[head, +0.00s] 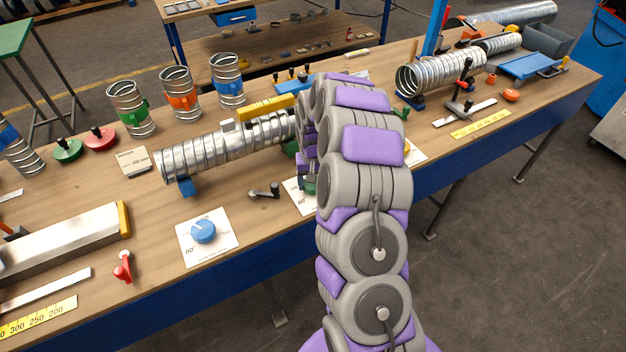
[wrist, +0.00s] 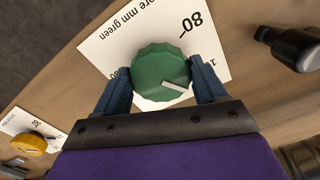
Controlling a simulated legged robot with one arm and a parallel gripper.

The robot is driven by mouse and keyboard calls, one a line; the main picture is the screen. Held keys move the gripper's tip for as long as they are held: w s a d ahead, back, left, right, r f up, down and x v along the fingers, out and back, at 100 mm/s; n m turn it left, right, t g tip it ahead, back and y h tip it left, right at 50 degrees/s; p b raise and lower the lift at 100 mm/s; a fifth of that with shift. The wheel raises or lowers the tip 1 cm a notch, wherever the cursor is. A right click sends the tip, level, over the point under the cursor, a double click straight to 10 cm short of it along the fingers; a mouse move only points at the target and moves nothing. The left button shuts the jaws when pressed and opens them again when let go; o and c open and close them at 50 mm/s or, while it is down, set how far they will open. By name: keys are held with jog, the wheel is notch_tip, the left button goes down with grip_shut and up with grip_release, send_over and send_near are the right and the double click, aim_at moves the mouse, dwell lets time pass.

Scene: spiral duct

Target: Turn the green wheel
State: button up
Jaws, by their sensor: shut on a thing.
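The green wheel (wrist: 160,68) is a round, ridged knob with a white pointer mark, on a white card (wrist: 110,45) printed with "80" and "mm green". My gripper (wrist: 160,78) has its two blue fingers on opposite sides of the wheel and is shut on it. The white mark lies near the right finger, at the wheel's lower right. In the head view, my arm covers most of the wheel (head: 309,187), and only a bit of green shows at the arm's left edge.
A blue knob (head: 203,231) on its own card lies to the left, with a dark crank handle (head: 264,191) between. A silver spiral duct (head: 225,145) lies behind. In the wrist view, a yellow knob (wrist: 28,144) is at lower left and a black handle (wrist: 296,48) at upper right.

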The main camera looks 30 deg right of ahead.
jog(key=shift+s+f, duration=0.1)
jog(key=o, duration=1)
jog(key=shift+o, duration=0.2)
notch_tip(320, 180, up, 17)
jog(key=p, duration=0.2)
jog(key=shift+r, duration=0.2)
